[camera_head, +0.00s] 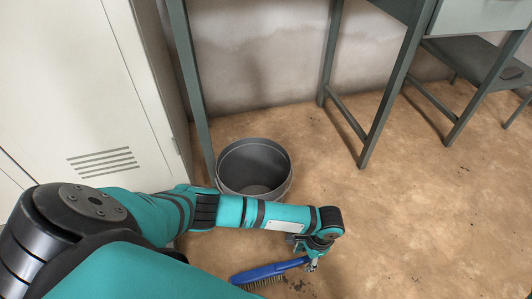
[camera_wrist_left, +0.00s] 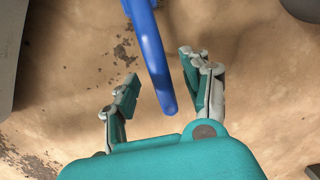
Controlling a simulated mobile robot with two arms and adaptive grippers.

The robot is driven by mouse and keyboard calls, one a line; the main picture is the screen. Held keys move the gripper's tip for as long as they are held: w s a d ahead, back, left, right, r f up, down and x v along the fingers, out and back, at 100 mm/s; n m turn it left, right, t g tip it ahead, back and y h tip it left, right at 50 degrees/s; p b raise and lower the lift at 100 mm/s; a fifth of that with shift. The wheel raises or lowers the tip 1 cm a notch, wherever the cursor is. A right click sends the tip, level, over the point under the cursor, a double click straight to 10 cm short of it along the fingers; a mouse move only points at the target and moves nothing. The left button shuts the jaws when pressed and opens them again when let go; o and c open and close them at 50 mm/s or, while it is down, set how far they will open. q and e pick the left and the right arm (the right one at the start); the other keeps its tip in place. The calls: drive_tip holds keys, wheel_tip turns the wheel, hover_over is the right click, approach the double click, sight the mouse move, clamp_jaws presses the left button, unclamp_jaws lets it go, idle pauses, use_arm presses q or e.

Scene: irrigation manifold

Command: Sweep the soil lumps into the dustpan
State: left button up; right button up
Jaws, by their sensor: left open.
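A brush with a blue handle (camera_head: 270,271) and brown bristles lies on the floor at the bottom of the head view. My left gripper (camera_head: 312,263) is low over the right end of its handle. In the left wrist view the open left gripper (camera_wrist_left: 158,72) has the blue handle (camera_wrist_left: 152,55) between its spread fingers, with a gap on both sides. Small dark specks (camera_head: 296,285) lie on the floor near the brush; I cannot tell whether they are soil lumps or stains. I cannot make out a dustpan. My right gripper is not in view.
A grey bucket (camera_head: 254,190) stands behind my left forearm. A pale metal locker (camera_head: 75,90) is at the left. A green-grey table's legs (camera_head: 392,95) and a low shelf (camera_head: 480,62) stand at the back right. The brown floor (camera_head: 430,210) at right is clear.

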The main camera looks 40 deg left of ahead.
use_arm(q)
drive_tip(key=shift+f, duration=0.6)
clamp_jaws()
